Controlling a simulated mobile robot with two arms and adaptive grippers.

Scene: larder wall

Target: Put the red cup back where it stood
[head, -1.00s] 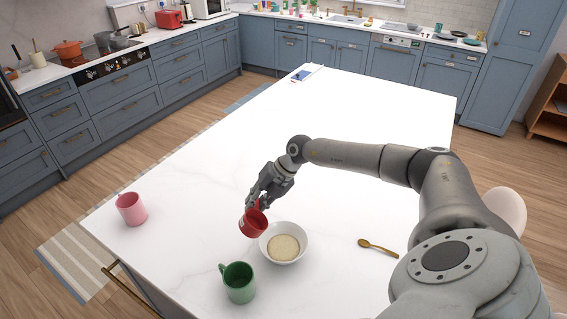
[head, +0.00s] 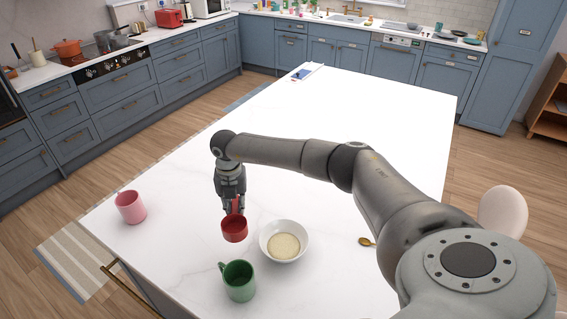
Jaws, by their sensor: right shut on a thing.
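The red cup (head: 234,231) is in the head view, left of the white bowl and behind the green mug. My right gripper (head: 234,208) is shut on the cup at its far side and points down. The cup looks close to upright, with its opening up. I cannot tell whether its base touches the white island top (head: 330,110). My left gripper is not in view.
A white bowl (head: 303,251) with pale contents stands just right of the cup. A green mug (head: 239,283) stands in front and a pink mug (head: 131,208) at the left. A spoon (head: 366,242) lies at the right, partly hidden. The counter between the pink mug and cup is clear.

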